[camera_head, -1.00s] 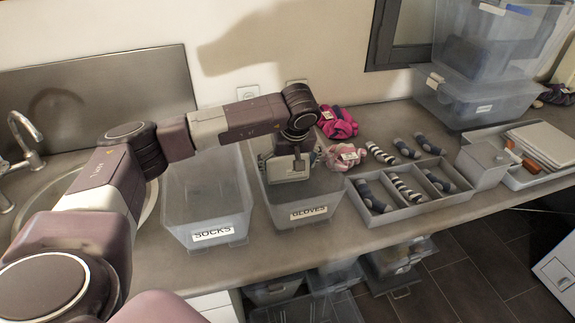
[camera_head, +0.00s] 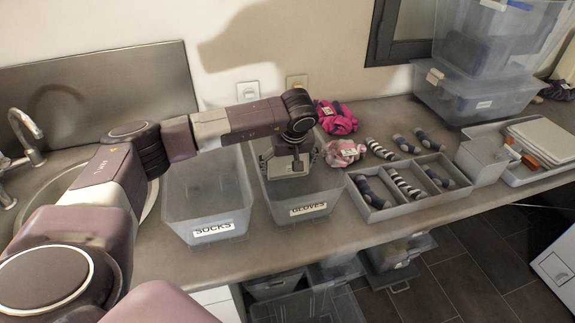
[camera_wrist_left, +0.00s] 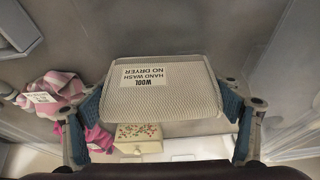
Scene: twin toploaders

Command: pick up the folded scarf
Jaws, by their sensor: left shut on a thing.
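The folded scarf (camera_wrist_left: 185,98) is a cream, ribbed knitted pad with a white label reading wool, hand wash, no dryer. It shows in the left wrist view between the blue pads of my left gripper (camera_wrist_left: 161,92), which is shut on it from both sides. In the head view, my left gripper (camera_head: 290,160) hangs over the clear bin labelled GLOVES (camera_head: 310,210), and the scarf is hard to make out there. My right gripper is in neither view.
A clear SOCKS bin (camera_head: 212,230) stands to the left, beside the sink. Pink (camera_head: 345,152) and magenta (camera_head: 337,117) knitted bundles lie right of the GLOVES bin. A divided grey tray (camera_head: 385,212) holds socks; loose socks lie behind it. Stacked clear boxes (camera_head: 475,95) stand at the back right.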

